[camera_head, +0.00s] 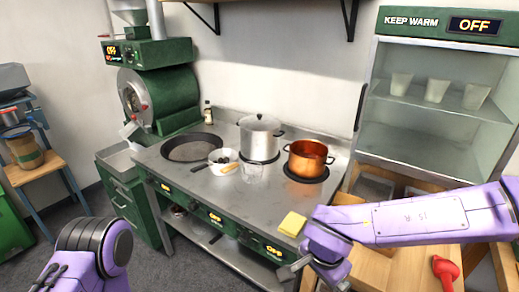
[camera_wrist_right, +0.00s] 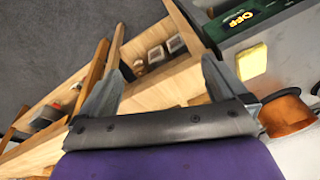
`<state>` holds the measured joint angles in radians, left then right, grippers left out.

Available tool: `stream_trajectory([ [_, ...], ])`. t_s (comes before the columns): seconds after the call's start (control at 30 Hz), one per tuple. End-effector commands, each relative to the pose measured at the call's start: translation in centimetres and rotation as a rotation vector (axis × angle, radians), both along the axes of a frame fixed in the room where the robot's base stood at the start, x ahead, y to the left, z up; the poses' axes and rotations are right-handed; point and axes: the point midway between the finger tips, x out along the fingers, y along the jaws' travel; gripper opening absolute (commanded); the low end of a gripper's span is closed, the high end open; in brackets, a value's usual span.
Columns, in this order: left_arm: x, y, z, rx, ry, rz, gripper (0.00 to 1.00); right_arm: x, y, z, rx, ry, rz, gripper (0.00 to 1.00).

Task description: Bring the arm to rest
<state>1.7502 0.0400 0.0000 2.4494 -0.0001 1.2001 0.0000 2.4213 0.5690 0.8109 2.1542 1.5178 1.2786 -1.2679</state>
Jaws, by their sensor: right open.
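My right arm (camera_head: 420,215) reaches in from the right of the head view, held over the wooden table beside the stove. Its gripper (camera_head: 305,268) hangs past the stove's front right corner, near a yellow sponge (camera_head: 293,224). In the right wrist view the two fingers (camera_wrist_right: 160,68) are spread apart with nothing between them. The sponge shows there beyond the right finger (camera_wrist_right: 252,62). My left arm (camera_head: 90,260) shows only as a purple link with a dark joint at the lower left; its gripper is out of the picture.
The stove (camera_head: 205,185) carries a black pan (camera_head: 190,148), a white bowl (camera_head: 222,160), a clear cup (camera_head: 251,173), a steel pot (camera_head: 260,138) and a copper pot (camera_head: 307,158). A keep-warm cabinet (camera_head: 430,135) stands at right. A red object (camera_head: 445,268) lies below my right arm.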

Motion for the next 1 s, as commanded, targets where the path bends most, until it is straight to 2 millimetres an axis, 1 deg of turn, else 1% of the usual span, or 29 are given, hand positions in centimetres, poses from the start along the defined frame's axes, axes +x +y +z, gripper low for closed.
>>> stream_trajectory([
  [0.07,0.0,0.0,-0.1,-0.001,0.001,0.000,0.58,0.8,-1.2,-1.2,-0.041,-0.068,-0.065,0.99],
  [0.17,0.0,0.0,-0.4,-0.001,0.001,0.000,0.58,1.6,-3.2,-3.8,-0.101,-0.163,-0.141,0.99],
  [0.27,0.0,0.0,-0.9,-0.001,0.001,0.000,0.58,1.7,-5.4,-8.0,-0.163,-0.261,-0.186,0.99],
  [0.33,0.0,0.0,-1.5,-0.001,0.001,0.000,0.58,0.9,-7.2,-12.0,-0.200,-0.325,-0.184,0.99],
  [0.37,0.0,0.0,-1.8,-0.001,0.001,0.000,0.58,0.1,-8.1,-14.1,-0.212,-0.346,-0.169,0.99],
  [0.4,0.0,0.0,-2.4,-0.001,0.001,0.000,0.58,-1.4,-9.2,-17.2,-0.222,-0.364,-0.133,0.99],
  [0.43,0.0,0.0,-2.7,-0.001,0.001,0.000,0.58,-2.9,-9.9,-19.5,-0.222,-0.366,-0.096,0.99],
  [0.47,0.0,0.0,-3.1,-0.001,0.001,0.000,0.58,-4.6,-10.6,-21.6,-0.220,-0.358,-0.051,0.99],
  [0.5,0.0,0.0,-3.5,0.000,0.001,0.000,0.58,-7.0,-11.5,-24.1,-0.215,-0.334,0.011,0.99],
  [0.57,-0.1,0.0,-4.1,-0.001,0.001,0.000,0.58,-10.7,-12.8,-27.1,-0.214,-0.274,0.110,0.99],
  [0.6,-0.1,0.0,-4.4,-0.001,0.001,0.000,0.58,-13.0,-13.7,-28.6,-0.222,-0.226,0.180,0.99],
  [0.7,-0.1,0.0,-5.0,-0.001,0.001,0.000,0.58,-17.7,-15.9,-30.9,-0.260,-0.115,0.297,0.99],
  [0.77,-0.1,0.0,-5.2,-0.001,0.001,0.000,0.58,-19.5,-16.8,-31.7,-0.281,-0.068,0.322,0.99],
  [1.0,-0.1,0.0,-5.2,-0.001,0.001,0.000,0.58,-19.7,-16.9,-31.8,-0.283,-0.063,0.325,0.99],
])
